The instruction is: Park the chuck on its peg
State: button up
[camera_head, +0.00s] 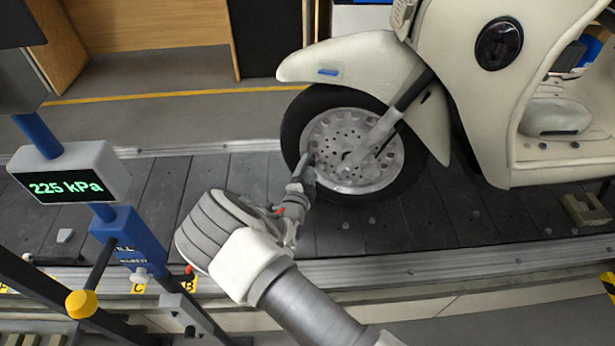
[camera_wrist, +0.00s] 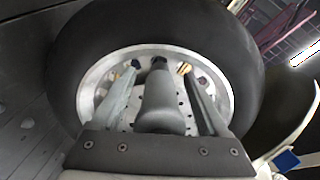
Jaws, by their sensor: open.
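My gripper (camera_head: 303,170) is at the lower left of the scooter's front wheel (camera_head: 352,150). In the wrist view its two fingers (camera_wrist: 158,68) are apart and point at the wheel rim. A grey, tapered cylinder (camera_wrist: 165,105), which looks like the chuck, lies between the fingers with gaps on both sides. Its far end is by the wheel; I cannot tell whether it touches the valve. A blue stand (camera_head: 128,243) is at the left of the head view, with a black rod ending in a yellow knob (camera_head: 82,303). I cannot tell which part is the chuck's peg.
A display (camera_head: 68,185) on the stand reads 225 kPa. The cream scooter (camera_head: 470,80) stands on the dark slat conveyor (camera_head: 420,215). Yellow labels with letters (camera_head: 188,283) sit along the near rail. The slats between stand and wheel are mostly clear behind my arm.

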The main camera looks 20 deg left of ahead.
dwell(0.6)
grip_shut()
dwell(0.3)
jog(key=shift+s+p, duration=0.1)
jog(key=shift+p, duration=0.2)
jog(key=shift+p+v, duration=1.6)
jog(key=shift+v, duration=1.3)
